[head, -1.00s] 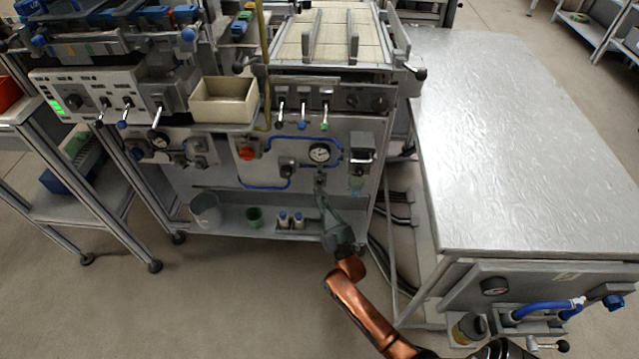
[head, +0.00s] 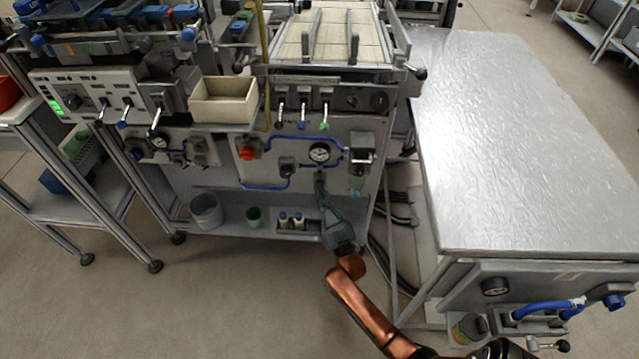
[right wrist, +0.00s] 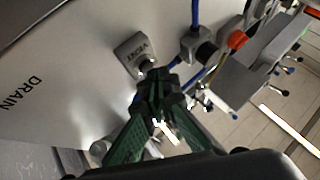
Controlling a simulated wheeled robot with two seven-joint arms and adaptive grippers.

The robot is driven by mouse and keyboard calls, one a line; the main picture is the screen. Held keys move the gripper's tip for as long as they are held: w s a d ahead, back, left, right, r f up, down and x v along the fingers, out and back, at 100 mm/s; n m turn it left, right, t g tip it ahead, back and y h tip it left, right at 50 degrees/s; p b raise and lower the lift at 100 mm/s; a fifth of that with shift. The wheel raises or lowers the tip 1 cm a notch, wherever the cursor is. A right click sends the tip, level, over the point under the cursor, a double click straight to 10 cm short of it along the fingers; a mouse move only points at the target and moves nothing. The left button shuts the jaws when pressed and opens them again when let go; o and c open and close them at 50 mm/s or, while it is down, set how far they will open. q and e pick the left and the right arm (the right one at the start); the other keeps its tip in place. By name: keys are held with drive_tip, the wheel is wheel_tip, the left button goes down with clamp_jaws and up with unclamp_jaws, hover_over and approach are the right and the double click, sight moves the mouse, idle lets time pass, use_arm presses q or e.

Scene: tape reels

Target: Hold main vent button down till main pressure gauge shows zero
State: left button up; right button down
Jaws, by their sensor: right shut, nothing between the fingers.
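The main pressure gauge (head: 319,152), a round white dial with a dark rim, sits on the grey front panel of the middle bench. Its needle is too small to read. My right gripper (head: 319,179) is shut and empty just below the gauge. In the right wrist view, a grey block (right wrist: 130,48) marked VENT stands on the panel, with a button (right wrist: 148,65) at its edge. The shut fingertips (right wrist: 158,84) are at this button, partly covering it. I cannot tell whether they touch or press it. In the head view the gripper hides the button. My left gripper is out of view.
Blue tubes link the gauge to a red knob (head: 247,153) and a dark-fronted box (head: 361,154). Several levers (head: 302,123) line the panel above. A large silver table (head: 525,140) stands right.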

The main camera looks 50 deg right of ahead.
drive_tip(key=shift+w+d, duration=0.25)
drive_tip(key=shift+d, duration=0.05)
idle(1.9)
idle(2.8)
drive_tip(key=shift+s+a+p, duration=0.3)
drive_tip(key=shift+s+a, duration=0.25)
drive_tip(key=shift+a, duration=0.05)
drive_tip(key=s+a+p, duration=0.1)
drive_tip(key=a, duration=0.1)
drive_tip(key=s+a+p, duration=0.1)
drive_tip(key=s+a, duration=0.1)
drive_tip(key=shift+s, duration=0.1)
idle(0.4)
drive_tip(key=shift+d, duration=0.1)
